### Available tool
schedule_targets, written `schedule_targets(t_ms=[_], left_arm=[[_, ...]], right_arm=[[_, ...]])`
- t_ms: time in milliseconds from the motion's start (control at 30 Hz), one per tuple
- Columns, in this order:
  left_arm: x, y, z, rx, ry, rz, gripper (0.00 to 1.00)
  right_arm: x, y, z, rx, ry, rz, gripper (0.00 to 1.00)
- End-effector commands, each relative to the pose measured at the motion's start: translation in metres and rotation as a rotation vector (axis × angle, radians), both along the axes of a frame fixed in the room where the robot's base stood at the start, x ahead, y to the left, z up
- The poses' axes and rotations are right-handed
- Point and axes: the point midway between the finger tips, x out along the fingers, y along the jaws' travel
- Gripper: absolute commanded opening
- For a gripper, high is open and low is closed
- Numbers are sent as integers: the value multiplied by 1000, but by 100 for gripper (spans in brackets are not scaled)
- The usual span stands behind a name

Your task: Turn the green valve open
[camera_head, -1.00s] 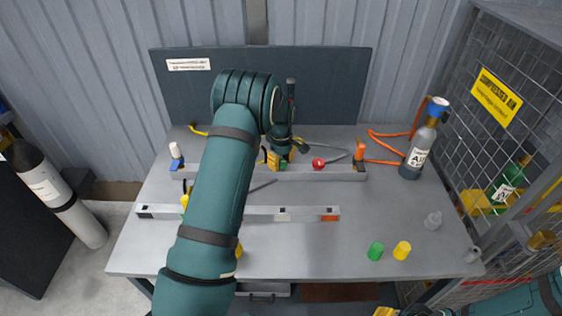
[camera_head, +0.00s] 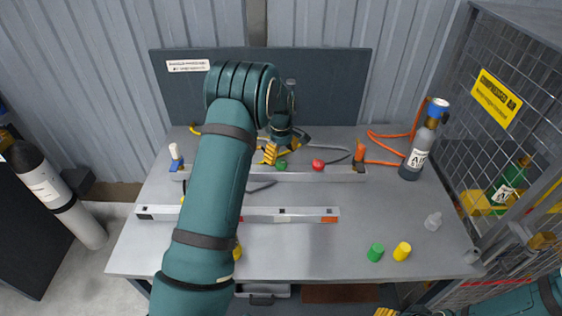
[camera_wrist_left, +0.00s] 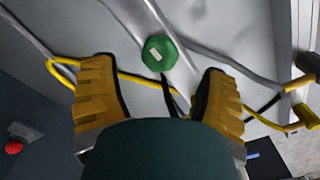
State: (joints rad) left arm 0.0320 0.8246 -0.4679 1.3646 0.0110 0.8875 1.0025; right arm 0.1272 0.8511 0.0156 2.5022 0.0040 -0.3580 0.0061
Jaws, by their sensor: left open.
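The green valve (camera_head: 281,164) is a small green knob on the rear metal rail of the bench, left of a red knob (camera_head: 318,164). In the left wrist view the green valve (camera_wrist_left: 160,53) is a faceted green knob with a pale mark on top. My left gripper (camera_head: 284,147) is just behind and above it in the head view. Its yellow fingers (camera_wrist_left: 156,70) are spread wide, with the knob between their tips in the picture and no visible contact. My right gripper (camera_head: 386,312) shows only as a yellow bit at the bottom edge; its jaws are hidden.
The rear rail (camera_head: 337,174) also bears a white-and-blue fitting (camera_head: 175,155) and an orange one (camera_head: 360,152). A front rail (camera_head: 262,214) lies nearer. A grey cylinder (camera_head: 414,155) stands at right.

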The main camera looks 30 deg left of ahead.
Motion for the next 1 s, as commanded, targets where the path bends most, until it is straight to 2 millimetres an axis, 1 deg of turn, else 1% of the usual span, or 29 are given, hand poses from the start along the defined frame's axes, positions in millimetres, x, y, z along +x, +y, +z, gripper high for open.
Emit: schedule_targets(t_ms=[33, 200, 300, 400, 600, 1000], left_arm=[[1, -1, 13, 1, -4, -1, 74], [1, 0, 46, 0, -3, 0, 74], [0, 0, 61, 1, -2, 1, 74], [0, 0, 71, 0, -1, 1, 74], [0, 0, 79, 0, 0, 1, 74], [0, 0, 79, -1, 0, 0, 74]], right_arm=[[0, 0, 0, 0, 0, 0, 49], [0, 0, 0, 0, 0, 0, 49], [0, 0, 0, 0, 0, 0, 49], [0, 0, 0, 0, 0, 0, 49], [0, 0, 0, 0, 0, 0, 49], [0, 0, 0, 0, 0, 0, 49]])
